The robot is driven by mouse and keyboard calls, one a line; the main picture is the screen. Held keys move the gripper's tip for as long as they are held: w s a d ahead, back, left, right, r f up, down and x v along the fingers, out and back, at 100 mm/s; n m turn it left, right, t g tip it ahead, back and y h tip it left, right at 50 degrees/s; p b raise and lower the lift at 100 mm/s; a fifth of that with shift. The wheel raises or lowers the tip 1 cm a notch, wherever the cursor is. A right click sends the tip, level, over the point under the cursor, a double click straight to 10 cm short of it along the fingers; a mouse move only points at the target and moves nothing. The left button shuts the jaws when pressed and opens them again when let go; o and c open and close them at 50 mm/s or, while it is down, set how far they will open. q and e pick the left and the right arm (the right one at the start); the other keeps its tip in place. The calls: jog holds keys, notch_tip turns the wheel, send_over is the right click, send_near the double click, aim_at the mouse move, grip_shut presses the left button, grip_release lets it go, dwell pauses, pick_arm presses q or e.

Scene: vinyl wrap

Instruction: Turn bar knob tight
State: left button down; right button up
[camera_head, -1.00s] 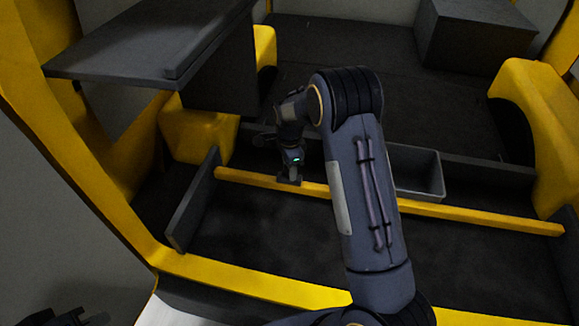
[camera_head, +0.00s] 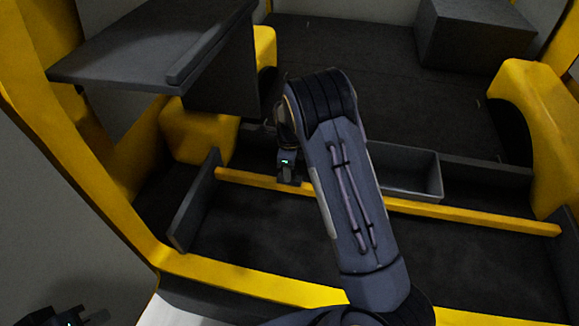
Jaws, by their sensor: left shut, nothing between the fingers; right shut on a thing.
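A yellow bar (camera_head: 450,213) runs across the dark cargo floor from left to right. My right gripper (camera_head: 288,181) points down at the left part of this bar. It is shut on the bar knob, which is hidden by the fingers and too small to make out. My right arm crosses the view from the bottom right up to the middle and covers part of the bar. My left gripper (camera_head: 92,317) is at the bottom left corner, shut and empty, far from the bar and partly cut off by the frame edge.
A grey open bin (camera_head: 407,193) stands just behind the bar, right of my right gripper. A dark shelf (camera_head: 130,50) overhangs at the upper left. A dark box (camera_head: 475,35) sits at the back right. Yellow wheel arches (camera_head: 540,120) flank the floor.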

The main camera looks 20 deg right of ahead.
dwell(0.3)
jog(key=o, duration=1)
jog(key=shift+r, duration=0.1)
notch_tip(320, 180, up, 7)
jog(key=shift+w+f, duration=0.1)
jog(key=shift+r, duration=0.45)
